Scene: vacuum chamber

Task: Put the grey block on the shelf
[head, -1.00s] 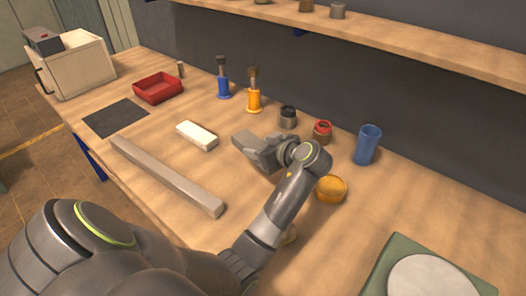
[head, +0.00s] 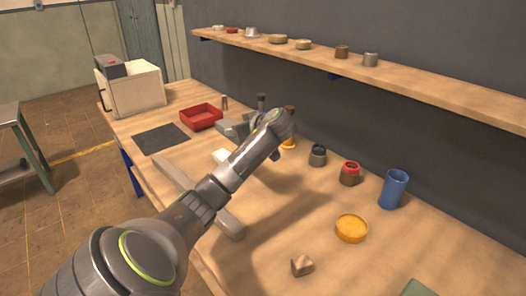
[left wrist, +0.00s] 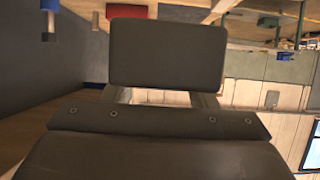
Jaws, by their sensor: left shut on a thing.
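The grey block (left wrist: 167,53) is held in my left gripper (left wrist: 165,98), which is shut on it; it fills the upper middle of the left wrist view. In the head view the grey block (head: 229,129) and my left gripper (head: 248,129) are above the workbench, near the red tray. The block is partly hidden by my arm there. The wooden shelf (head: 430,84) runs along the dark wall, above and behind the gripper. My right gripper is not in view.
The shelf holds several small pots and lids along its length. On the bench stand a red tray (head: 202,117), a blue cup (head: 393,190), a red-rimmed jar (head: 349,174), a dark jar (head: 318,155) and a yellow dish (head: 351,229). A long grey bar (head: 231,226) lies under my arm.

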